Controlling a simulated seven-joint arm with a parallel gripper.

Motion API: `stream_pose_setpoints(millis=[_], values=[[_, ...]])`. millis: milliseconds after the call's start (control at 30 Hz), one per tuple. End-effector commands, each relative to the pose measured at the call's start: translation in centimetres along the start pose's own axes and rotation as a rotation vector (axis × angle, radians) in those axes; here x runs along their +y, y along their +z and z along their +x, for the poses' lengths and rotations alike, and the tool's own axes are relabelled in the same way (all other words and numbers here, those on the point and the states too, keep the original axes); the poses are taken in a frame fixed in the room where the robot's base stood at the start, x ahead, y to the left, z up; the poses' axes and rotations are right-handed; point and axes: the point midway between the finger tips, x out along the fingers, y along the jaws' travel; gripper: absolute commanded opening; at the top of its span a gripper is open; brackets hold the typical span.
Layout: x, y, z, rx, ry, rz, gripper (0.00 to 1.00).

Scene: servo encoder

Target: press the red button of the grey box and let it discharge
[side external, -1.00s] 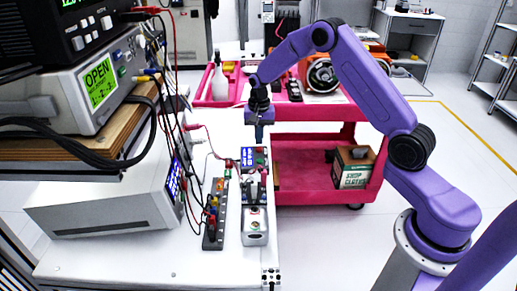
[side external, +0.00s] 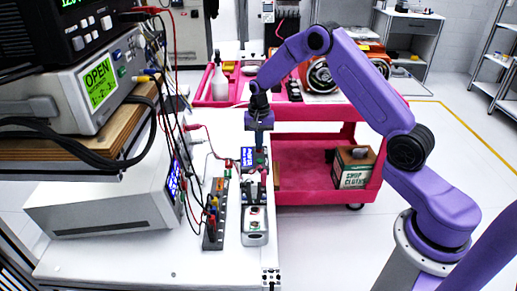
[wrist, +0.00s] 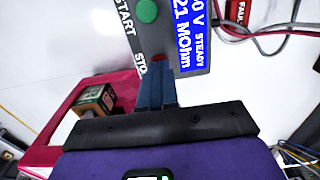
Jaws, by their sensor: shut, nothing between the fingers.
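The grey box (wrist: 155,40) has a lit blue display (wrist: 190,38), a green button (wrist: 146,11) beside START and a red button (wrist: 158,57) beside STO..., the rest of that label hidden. The display reads STEADY with a MOhm value, cut off at the edge. My gripper (wrist: 157,70) is shut and empty, its blue fingertips right at the red button and partly covering it. I cannot tell whether they touch or press it. In the side view, my gripper (side external: 260,157) points down at the box, whose blue display (side external: 247,157) shows beside it.
A dark terminal strip (side external: 214,215) with leads and a grey unit (side external: 256,236) stand nearer the camera on the white bench (side external: 130,262). Stacked instruments and hanging cables fill the left. A pink cart (side external: 310,195) stands beyond the bench's right edge.

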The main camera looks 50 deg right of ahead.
Motion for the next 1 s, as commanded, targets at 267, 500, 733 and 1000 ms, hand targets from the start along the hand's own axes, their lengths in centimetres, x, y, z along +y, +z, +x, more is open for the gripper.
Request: stream_pose_setpoints(millis=[267,500,733,1000], values=[[0.0,0.0,0.3,-0.001,0.0,0.0,0.0],[0.0,0.0,0.4,-0.001,0.001,0.0,0.0],[0.0,0.0,0.0,0.0,0.0,0.0,0.0],[0.0,0.0,-1.2,0.0,0.0,0.0,0.0]])
